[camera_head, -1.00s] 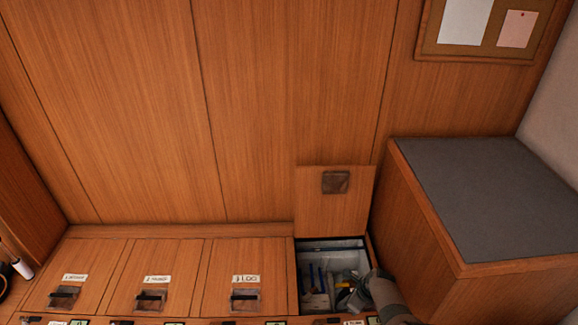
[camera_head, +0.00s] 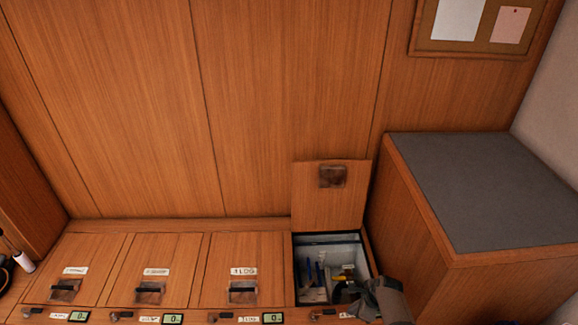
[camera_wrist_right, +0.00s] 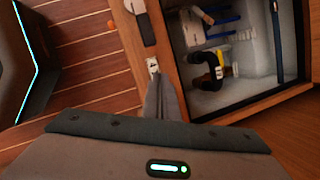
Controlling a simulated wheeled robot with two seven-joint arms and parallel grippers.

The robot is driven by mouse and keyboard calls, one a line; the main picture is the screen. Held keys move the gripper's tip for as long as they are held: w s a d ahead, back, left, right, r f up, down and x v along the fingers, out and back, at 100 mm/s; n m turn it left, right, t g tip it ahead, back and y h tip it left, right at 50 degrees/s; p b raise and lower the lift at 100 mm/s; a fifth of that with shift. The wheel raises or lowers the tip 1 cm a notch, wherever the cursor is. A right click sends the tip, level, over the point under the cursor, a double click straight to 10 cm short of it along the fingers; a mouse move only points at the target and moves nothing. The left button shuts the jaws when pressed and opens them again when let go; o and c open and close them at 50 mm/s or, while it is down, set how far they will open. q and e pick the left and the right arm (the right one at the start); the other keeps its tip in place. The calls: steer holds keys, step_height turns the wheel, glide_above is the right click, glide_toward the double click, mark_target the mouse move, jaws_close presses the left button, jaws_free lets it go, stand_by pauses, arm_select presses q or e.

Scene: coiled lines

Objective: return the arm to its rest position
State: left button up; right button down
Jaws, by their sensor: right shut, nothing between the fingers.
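My right gripper (camera_head: 362,302) is at the front right corner of the open compartment (camera_head: 300,268), partly cut off by the bottom of the head view. In the right wrist view its fingers (camera_wrist_right: 160,98) are together and empty, beside the compartment's wooden rim. My left gripper is not in view.
The compartment holds blue pens (camera_wrist_right: 222,27), a black and yellow item (camera_wrist_right: 211,68) and other small things. Its lid (camera_head: 330,205) stands raised. Closed lids with labels (camera_head: 243,270) line the left. A wooden box with a grey top (camera_head: 480,190) stands close on the right.

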steer(key=s+d+r+n+h, duration=0.1)
steer(key=s+d+r+n, duration=0.15)
steer(key=s+n, duration=0.4)
steer(key=s+d+r+n+h, duration=0.1)
steer(key=s+d+r+n, duration=0.15)
steer(key=s+n, duration=0.4)
steer(key=s+a+r+n+t, duration=0.1)
steer(key=s+a+r+n, duration=0.1)
steer(key=s+r+n, duration=0.65)
steer(key=s+a+r+n, duration=0.3)
steer(key=s+r, duration=0.8)
steer(key=s, duration=0.3)
arm_select(q)
steer(key=b, duration=0.2)
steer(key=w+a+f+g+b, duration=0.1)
steer(key=b, duration=0.1)
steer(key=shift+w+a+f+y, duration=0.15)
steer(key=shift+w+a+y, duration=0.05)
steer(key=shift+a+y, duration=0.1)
arm_select(e)
steer(key=w+a+f+t, duration=0.1)
steer(key=a+f, duration=0.2)
steer(key=f, duration=3.4)
steer(key=shift+w+a+f+t, duration=0.15)
steer(key=shift+f+t, duration=0.25)
